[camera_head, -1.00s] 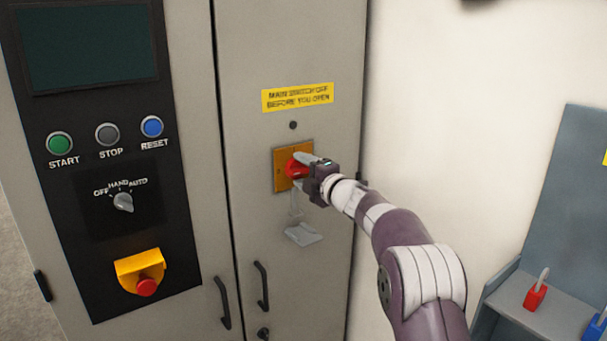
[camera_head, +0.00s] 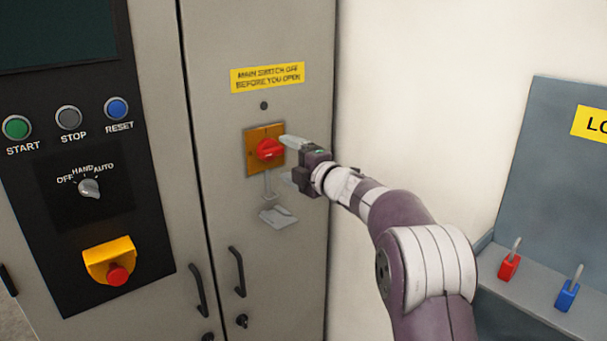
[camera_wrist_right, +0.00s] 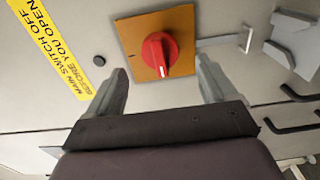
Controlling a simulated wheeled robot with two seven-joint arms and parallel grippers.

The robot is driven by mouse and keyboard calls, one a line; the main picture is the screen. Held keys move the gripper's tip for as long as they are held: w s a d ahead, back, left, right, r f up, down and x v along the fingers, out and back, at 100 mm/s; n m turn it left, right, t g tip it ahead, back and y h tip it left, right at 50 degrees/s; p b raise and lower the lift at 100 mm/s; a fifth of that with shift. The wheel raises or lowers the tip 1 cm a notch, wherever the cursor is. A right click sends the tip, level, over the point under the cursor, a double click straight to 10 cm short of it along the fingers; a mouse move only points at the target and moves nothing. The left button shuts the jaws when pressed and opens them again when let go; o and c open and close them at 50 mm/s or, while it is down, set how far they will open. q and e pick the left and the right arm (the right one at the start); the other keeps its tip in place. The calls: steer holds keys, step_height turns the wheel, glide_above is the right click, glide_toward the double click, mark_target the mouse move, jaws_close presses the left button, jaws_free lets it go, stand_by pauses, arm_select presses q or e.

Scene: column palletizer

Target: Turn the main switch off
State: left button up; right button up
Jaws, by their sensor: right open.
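The main switch is a red rotary knob (camera_head: 268,149) on a square orange-yellow plate (camera_head: 252,165) on the grey cabinet door. In the right wrist view the red knob (camera_wrist_right: 160,54) sits on its plate (camera_wrist_right: 183,18) just beyond the fingertips, its raised grip and white mark showing. My right gripper (camera_head: 288,158) is in front of the plate, to the right of the knob. In the wrist view its two fingers (camera_wrist_right: 162,82) are spread wide, one on each side of the knob, with nothing between them. My left gripper is not in view.
A yellow warning label (camera_head: 268,77) is above the switch. A grey hasp-like flap (camera_head: 278,218) hangs below it. The control panel (camera_head: 120,235) with buttons is at left. Red (camera_head: 509,266) and blue (camera_head: 568,295) padlocks sit on the shelf at right.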

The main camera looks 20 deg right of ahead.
steer(key=b+v, duration=0.1)
steer(key=v, duration=0.6)
